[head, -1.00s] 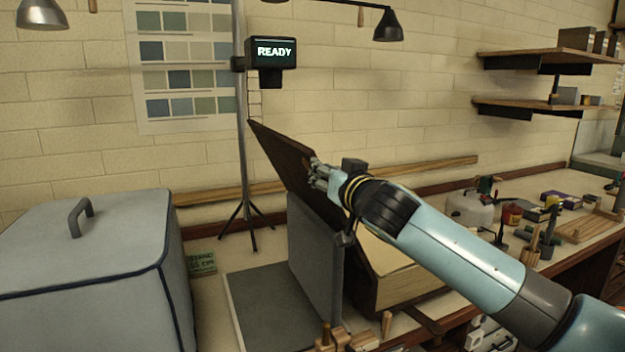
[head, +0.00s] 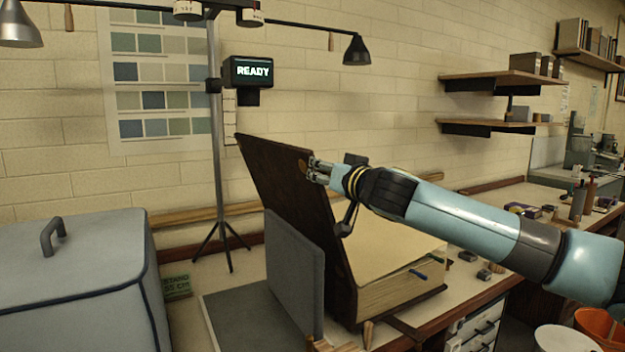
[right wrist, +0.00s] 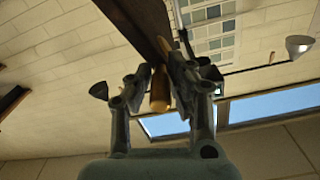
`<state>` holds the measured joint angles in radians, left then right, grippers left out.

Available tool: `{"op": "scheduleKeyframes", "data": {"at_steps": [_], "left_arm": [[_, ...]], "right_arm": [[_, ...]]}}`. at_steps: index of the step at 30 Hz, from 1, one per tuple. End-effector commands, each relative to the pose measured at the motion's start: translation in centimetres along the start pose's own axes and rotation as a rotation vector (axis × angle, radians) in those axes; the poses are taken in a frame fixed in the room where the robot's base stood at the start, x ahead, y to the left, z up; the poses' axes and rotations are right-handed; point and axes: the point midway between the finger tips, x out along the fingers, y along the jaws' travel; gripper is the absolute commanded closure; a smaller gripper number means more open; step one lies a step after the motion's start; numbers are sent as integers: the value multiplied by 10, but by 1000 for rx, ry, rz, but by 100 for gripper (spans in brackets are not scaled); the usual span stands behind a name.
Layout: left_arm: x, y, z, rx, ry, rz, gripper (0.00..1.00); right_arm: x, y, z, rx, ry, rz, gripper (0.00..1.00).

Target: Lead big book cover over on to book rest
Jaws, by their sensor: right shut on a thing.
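The big book (head: 400,290) lies open on the bench, its cream page block facing up. Its dark brown cover (head: 285,190) stands raised on the left side of the pages, leaning left. My right gripper (head: 312,172) is shut on the cover near its upper right edge. In the right wrist view the fingers (right wrist: 160,88) close around a tan piece at the dark cover (right wrist: 140,18). The book rest's grey upright panel (head: 296,270) stands left of the cover, beside a flat grey base (head: 245,322). Whether cover and panel touch cannot be told. My left gripper is not in view.
A grey lidded box (head: 75,285) fills the left. A tripod stand (head: 217,150) with a READY display (head: 253,71) rises behind the cover. A green block (head: 177,287) sits beside the box. Small pens (head: 425,272) lie on the pages.

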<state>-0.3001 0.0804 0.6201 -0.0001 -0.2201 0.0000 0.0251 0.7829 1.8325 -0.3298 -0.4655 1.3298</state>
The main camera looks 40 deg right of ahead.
Motion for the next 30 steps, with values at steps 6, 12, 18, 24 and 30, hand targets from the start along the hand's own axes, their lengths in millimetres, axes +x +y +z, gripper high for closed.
{"op": "scheduleKeyframes", "data": {"at_steps": [6, 12, 18, 24, 30], "left_arm": [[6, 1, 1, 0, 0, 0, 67], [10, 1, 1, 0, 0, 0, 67], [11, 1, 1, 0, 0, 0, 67], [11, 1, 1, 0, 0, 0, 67], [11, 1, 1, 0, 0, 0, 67]], "right_arm": [[1, 19, -6, 3, -4, 10, 100], [2, 30, -14, 6, -3, 9, 100], [2, 35, -18, 8, -3, 8, 100], [2, 35, -19, 9, -3, 7, 100], [2, 34, -19, 9, -2, 6, 75]]}}
